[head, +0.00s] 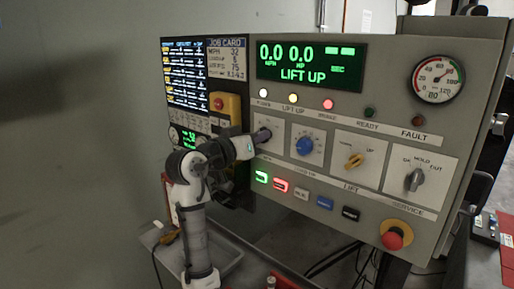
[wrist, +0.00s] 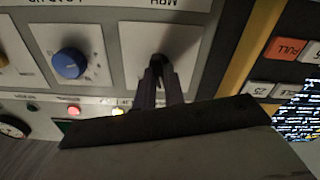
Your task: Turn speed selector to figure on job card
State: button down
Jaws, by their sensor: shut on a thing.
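The job card (head: 226,57) is at the upper left of the grey console in the head view; its MPH line appears to read 32. The speed selector is a dark knob (wrist: 158,60) on a white plate marked MPH (wrist: 190,48), upside down in the wrist view. My gripper (wrist: 158,75) is shut on this knob, one finger on each side. In the head view my gripper (head: 259,136) reaches the leftmost plate from the left and covers most of the knob. The knob's pointer and scale cannot be read.
A blue knob (head: 305,146), a yellow lift switch (head: 355,160) and a grey switch (head: 414,179) sit to the right. The green display (head: 309,63) reads 0.0, 0.0 and LIFT UP. Lit buttons (head: 281,186) lie below; a red emergency button (head: 392,240) is lower right.

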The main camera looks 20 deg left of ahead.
jog(key=m+b, duration=0.4)
jog(key=m, duration=0.2)
jog(key=m+b, duration=0.4)
jog(key=m, duration=0.2)
jog(key=shift+s+d+f, duration=0.1)
jog(key=shift+d, duration=0.1)
jog(key=shift+m, duration=0.3)
jog(key=c, duration=1.5)
grip_release()
jog(key=b+v, duration=0.2)
jog(key=v, duration=1.1)
jog(key=shift+s+a+b, duration=0.1)
jog(key=shift+s+b, duration=0.2)
jog(key=shift+s, duration=0.1)
